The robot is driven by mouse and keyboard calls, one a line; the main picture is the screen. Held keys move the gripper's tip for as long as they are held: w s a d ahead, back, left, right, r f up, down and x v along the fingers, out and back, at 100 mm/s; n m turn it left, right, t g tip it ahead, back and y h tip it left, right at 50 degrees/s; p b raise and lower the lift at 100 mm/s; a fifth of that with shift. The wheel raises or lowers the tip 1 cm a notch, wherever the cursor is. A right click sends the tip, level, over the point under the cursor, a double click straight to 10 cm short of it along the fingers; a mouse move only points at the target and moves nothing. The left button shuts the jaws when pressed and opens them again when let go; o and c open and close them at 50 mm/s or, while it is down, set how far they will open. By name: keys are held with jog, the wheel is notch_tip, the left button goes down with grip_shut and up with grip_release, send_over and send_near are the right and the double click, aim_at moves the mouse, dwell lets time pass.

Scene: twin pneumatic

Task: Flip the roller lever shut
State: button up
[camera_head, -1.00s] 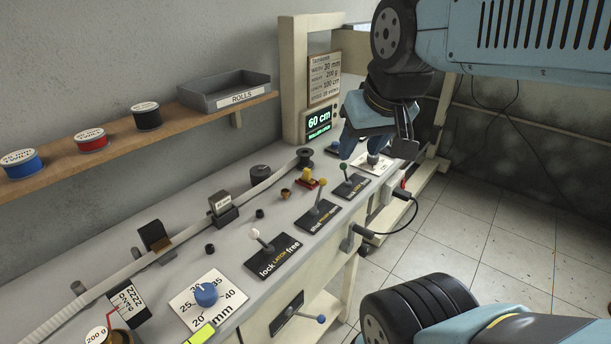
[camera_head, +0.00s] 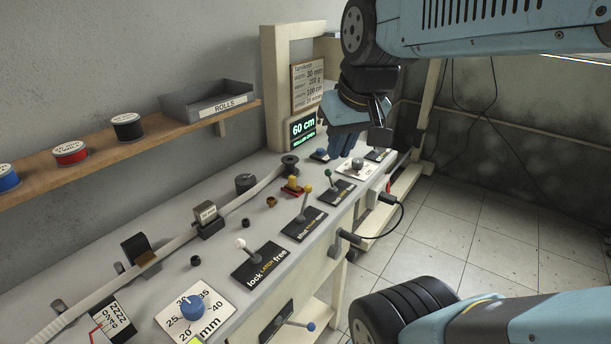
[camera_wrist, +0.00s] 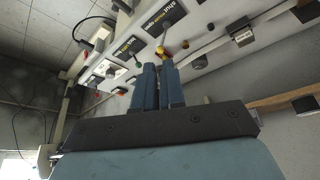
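The roller lever (camera_head: 304,203) has a yellow knob and stands on a black plate (camera_head: 304,227) marked shut and open, between the white-knobbed latch lever and a green-knobbed lever. Its label is small and partly unreadable. In the wrist view its knob (camera_wrist: 161,50) shows just beyond my fingertips. The screen (camera_head: 302,128) reads 60 cm, with green words that look like "roller open". My gripper (camera_head: 362,142) hangs above the far right end of the bench, beyond the roller lever and apart from it. In the wrist view its fingers (camera_wrist: 158,66) show a narrow gap with nothing between them.
The green-knobbed lever (camera_head: 330,182) and the latch lever (camera_head: 250,250) stand close on either side. A red-based yellow button (camera_head: 292,186) sits behind. A blue dial (camera_head: 192,308) is at the near end. A shelf (camera_head: 120,150) runs along the wall. Open floor lies right.

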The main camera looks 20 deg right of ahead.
jog(key=w+d+f+g, duration=0.1)
jog(key=w, duration=0.3)
jog(key=w+d+f+n+g+y, duration=0.1)
jog(key=w+g, duration=0.1)
jog(key=w, duration=0.2)
jog(key=w+d+f+g+y, duration=0.1)
jog(key=w, duration=0.3)
jog(key=shift+d+f+n, duration=0.2)
jog(key=shift+f+n, duration=0.1)
grip_shut()
jog(key=w+d+f+n+g+y, duration=0.1)
jog(key=w+d+f+g+y, duration=0.1)
jog(key=w+f, duration=0.5)
jog(key=w+d+g, duration=0.1)
jog(key=d, duration=0.1)
jog(key=shift+w+d+y, duration=0.3)
jog(key=shift+d, duration=0.1)
jog(key=shift+f, duration=0.1)
send_near(306, 199)
notch_tip(306, 199, down, 5)
jog(key=shift+w+d, duration=0.2)
jog(key=shift+w, duration=0.15)
jog(key=shift+s+a+r, duration=0.15)
jog(key=shift+a+r, duration=0.05)
jog(key=shift+a, duration=0.05)
